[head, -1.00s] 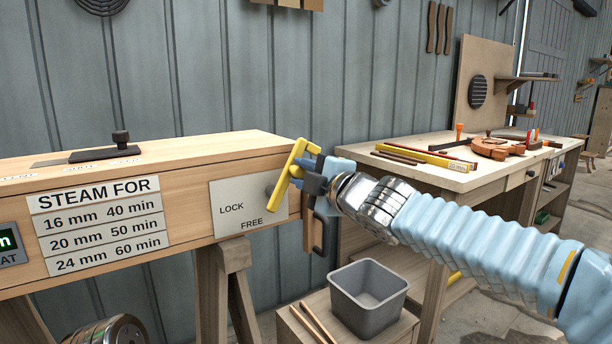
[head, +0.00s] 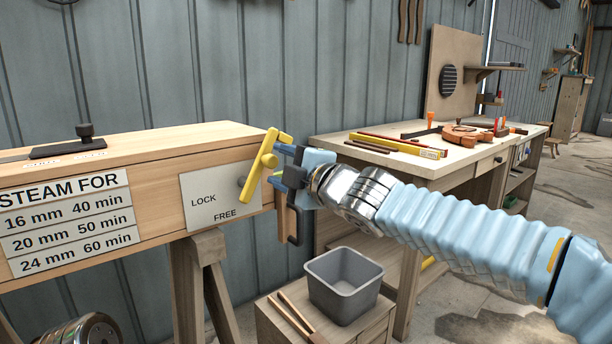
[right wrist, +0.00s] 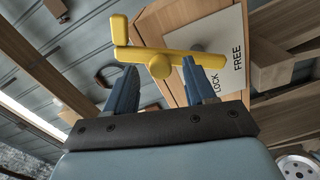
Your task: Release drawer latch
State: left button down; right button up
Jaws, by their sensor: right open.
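A yellow latch lever (head: 258,172) sits at the end of the wooden steam box (head: 160,150), over a pale plate (head: 207,205) marked LOCK and FREE. It leans, its upper end to the right, and its lower end is beside the plate. My right gripper (head: 284,165) is just right of the lever, open. In the right wrist view the blue fingers (right wrist: 157,75) stand apart, with the yellow lever (right wrist: 175,67) and its round knob across their tips. I cannot tell whether they touch it. My left gripper is out of view.
A workbench (head: 440,170) with clamps and rulers stands behind my right arm. A grey bin (head: 343,290) and wooden sticks (head: 290,318) rest on a low stand below. A trestle (head: 205,250) supports the box.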

jog(key=p+v, duration=0.2)
jog(key=v, duration=0.9)
jog(key=shift+s+d+p, duration=0.15)
jog(key=shift+s+p, duration=0.15)
jog(key=shift+p, duration=0.05)
jog(key=w+f+m+g+h, duration=0.25)
jog(key=f+m, duration=0.35)
jog(key=f, duration=1.3)
jog(key=w+f+m+g+h, duration=0.2)
jog(key=f+m+g, duration=0.3)
jog(key=f, duration=1.4)
jog(key=s+d+f+m+g+h, duration=0.1)
jog(key=s+d+f+m+g, duration=0.1)
jog(key=s+f+m, duration=0.4)
jog(key=s+d+f+m+g+h, duration=0.1)
jog(key=s+f+m+g, duration=0.3)
jog(key=s+f, duration=1.3)
notch_tip(320, 180, down, 4)
jog(key=d+m, duration=0.1)
jog(key=m, duration=0.2)
jog(key=shift+d, duration=0.4)
